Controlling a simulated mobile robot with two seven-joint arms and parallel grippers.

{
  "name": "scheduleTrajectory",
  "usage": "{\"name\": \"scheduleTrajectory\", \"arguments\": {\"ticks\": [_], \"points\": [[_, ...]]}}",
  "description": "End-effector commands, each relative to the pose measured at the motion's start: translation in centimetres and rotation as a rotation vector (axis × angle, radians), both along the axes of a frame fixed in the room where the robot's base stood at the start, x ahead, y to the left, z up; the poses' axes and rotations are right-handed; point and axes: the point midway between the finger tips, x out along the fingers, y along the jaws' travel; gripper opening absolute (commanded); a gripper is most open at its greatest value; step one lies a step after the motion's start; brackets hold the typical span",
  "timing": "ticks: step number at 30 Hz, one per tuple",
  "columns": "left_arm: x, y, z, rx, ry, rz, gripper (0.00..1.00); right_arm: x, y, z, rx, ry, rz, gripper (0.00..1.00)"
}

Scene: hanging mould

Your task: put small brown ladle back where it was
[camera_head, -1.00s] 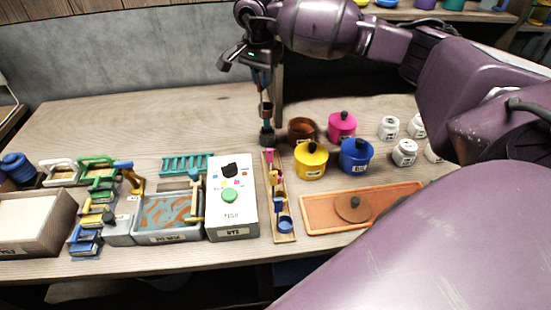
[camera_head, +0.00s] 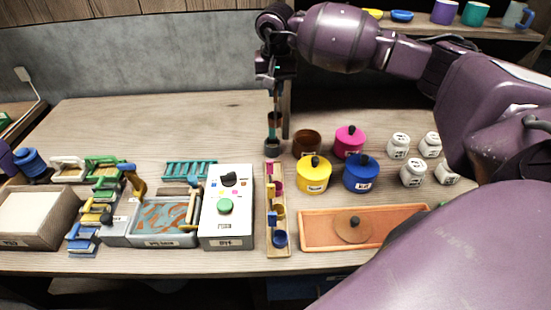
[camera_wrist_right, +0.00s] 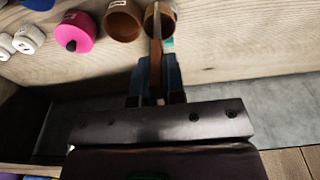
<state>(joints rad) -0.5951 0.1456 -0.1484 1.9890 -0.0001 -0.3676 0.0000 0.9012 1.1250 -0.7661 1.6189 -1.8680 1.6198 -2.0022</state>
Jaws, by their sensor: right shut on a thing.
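My right gripper (camera_head: 277,88) points down over the back of the table and is shut on the small brown ladle (camera_head: 275,118). In the right wrist view, the ladle's brown handle (camera_wrist_right: 156,65) runs between the fingers, with its round bowl (camera_wrist_right: 162,20) beyond them. A narrow wooden rack (camera_head: 270,250) in front holds pink, yellow and blue ladles. My left gripper is not in view.
Right of the ladle stand a brown pot (camera_head: 306,144), a pink pot (camera_head: 349,142), a yellow pot (camera_head: 314,174) and a blue pot (camera_head: 361,173). White jars (camera_head: 413,172) stand farther right. A white box (camera_head: 226,236) is left of the rack. The back left table is clear.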

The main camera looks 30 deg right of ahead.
Motion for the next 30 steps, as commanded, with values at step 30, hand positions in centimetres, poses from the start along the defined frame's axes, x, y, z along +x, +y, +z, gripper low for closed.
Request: {"name": "scheduleTrajectory", "arguments": {"ticks": [30], "points": [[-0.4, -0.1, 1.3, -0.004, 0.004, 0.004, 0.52, -0.1, 0.1, -15.9, 0.000, 0.003, -0.002, 0.00]]}}
